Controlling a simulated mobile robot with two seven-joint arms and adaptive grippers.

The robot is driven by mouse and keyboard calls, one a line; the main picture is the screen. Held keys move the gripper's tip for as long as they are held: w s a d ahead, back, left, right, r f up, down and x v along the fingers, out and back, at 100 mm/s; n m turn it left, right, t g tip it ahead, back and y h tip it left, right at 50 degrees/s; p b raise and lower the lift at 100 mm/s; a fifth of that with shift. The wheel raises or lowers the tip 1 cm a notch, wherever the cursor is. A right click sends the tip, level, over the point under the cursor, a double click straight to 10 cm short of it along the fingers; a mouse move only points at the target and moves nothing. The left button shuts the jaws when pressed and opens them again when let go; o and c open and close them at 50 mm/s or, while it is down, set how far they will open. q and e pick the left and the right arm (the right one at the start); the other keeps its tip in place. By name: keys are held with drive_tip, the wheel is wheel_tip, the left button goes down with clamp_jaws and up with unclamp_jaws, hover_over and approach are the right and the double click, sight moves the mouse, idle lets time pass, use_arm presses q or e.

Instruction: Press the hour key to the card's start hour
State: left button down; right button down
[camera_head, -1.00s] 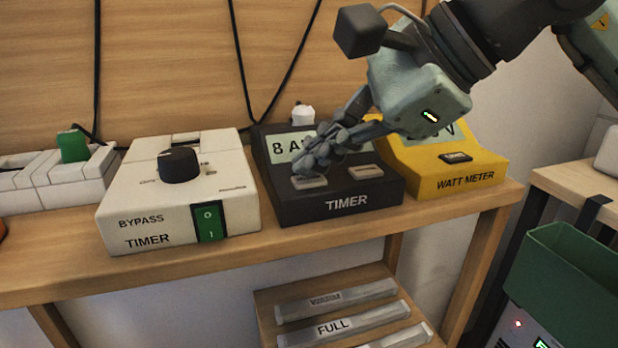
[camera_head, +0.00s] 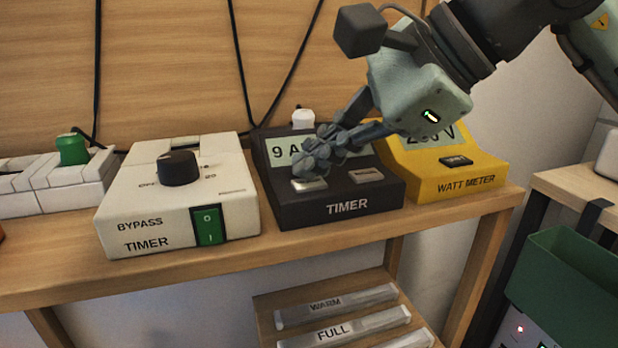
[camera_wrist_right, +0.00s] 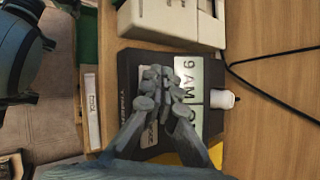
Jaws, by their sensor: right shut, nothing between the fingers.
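The dark timer (camera_head: 345,209) stands on the wooden shelf, with its front face labelled TIMER. Its display (camera_head: 283,152) reads 9 A and the rest is hidden behind my gripper; the right wrist view shows 9 AM on the display (camera_wrist_right: 188,75). Two light keys sit on its sloped top: a left key (camera_head: 309,185) and a right key (camera_head: 366,175). My right gripper (camera_head: 317,158) is shut and empty, with its fingertips just above and behind the left key, seemingly clear of it. The card with the start hour is not identifiable. My left gripper is not in view.
A white bypass timer (camera_head: 125,205) with a black knob and green switch stands to the left. A yellow watt meter (camera_head: 460,184) stands close on the right. A white power strip with a green plug (camera_head: 72,148) is at far left. Labelled strips (camera_head: 345,331) lie below.

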sight(315, 184)
drive_tip(key=shift+r, duration=0.5)
drive_tip(key=shift+r+p, duration=1.5)
drive_tip(key=shift+r, duration=1.05)
drive_tip(key=shift+f, duration=0.1)
